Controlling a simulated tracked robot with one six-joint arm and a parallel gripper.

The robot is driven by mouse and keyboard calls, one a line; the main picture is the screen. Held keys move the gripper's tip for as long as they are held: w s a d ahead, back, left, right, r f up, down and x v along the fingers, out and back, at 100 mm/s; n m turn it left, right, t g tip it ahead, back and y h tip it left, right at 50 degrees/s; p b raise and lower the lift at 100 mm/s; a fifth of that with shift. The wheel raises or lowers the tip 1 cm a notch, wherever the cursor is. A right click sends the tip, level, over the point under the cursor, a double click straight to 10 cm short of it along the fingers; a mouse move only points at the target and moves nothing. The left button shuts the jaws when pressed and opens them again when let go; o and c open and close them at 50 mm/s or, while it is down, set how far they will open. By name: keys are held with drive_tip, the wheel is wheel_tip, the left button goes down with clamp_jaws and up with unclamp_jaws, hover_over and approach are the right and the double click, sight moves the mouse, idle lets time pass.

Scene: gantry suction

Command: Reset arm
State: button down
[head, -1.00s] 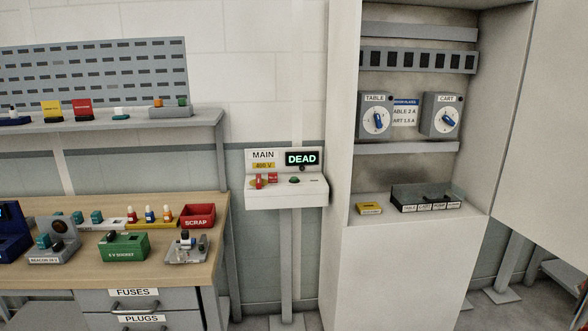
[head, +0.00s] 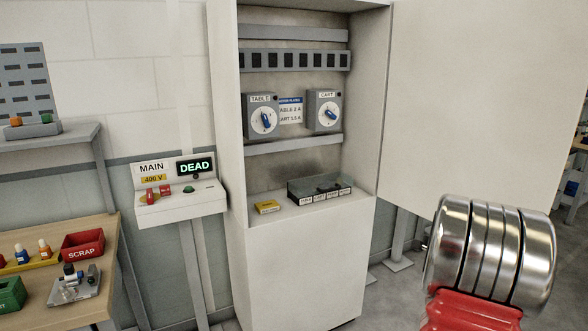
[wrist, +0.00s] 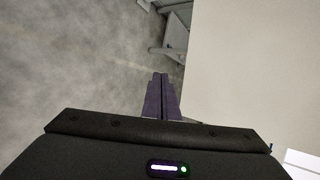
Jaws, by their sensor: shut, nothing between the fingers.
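My gripper (wrist: 160,76) shows in the wrist view with its two dark fingers together and nothing between them. It points out over the grey floor, beside a large pale panel on the right. In the head view the fingers are out of sight; a red and silver part of my arm shows at the lower right, in front of the cabinet's open door (head: 475,100).
The open cabinet (head: 300,275) has TABLE (head: 262,118) and CART (head: 326,112) rotary switches. Left of it, the MAIN box (head: 180,205) reads DEAD. The workbench (head: 40,300) with a red SCRAP bin (head: 82,244) is at the far left. Floor shows at right.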

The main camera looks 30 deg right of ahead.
drive_tip(key=w+a+r+n+y, duration=0.1)
drive_tip(key=w+a+n+y, duration=0.25)
drive_tip(key=a+n, duration=0.9)
drive_tip(key=w+a+n+y, duration=0.35)
drive_tip(key=a+n, duration=0.25)
drive_tip(key=a, duration=1.4)
drive_tip(key=s+a+r+n+y, duration=0.1)
drive_tip(key=s+a+n, duration=0.3)
drive_tip(key=a, duration=0.6)
drive_tip(key=s+a+r+n+y, duration=0.1)
drive_tip(key=s+a+r+n, duration=0.3)
drive_tip(key=a, duration=0.7)
drive_tip(key=s+a+r+n+t+y, duration=0.1)
drive_tip(key=s+a+r+n, duration=0.1)
drive_tip(key=s+a+n, duration=0.2)
drive_tip(key=a+n, duration=0.3)
drive_tip(key=a, duration=0.4)
drive_tip(key=shift+s+a+r, duration=0.2)
drive_tip(key=shift+s+a, duration=0.05)
drive_tip(key=shift+s, duration=0.15)
drive_tip(key=shift+d+n, duration=0.1)
drive_tip(key=shift+n, duration=0.15)
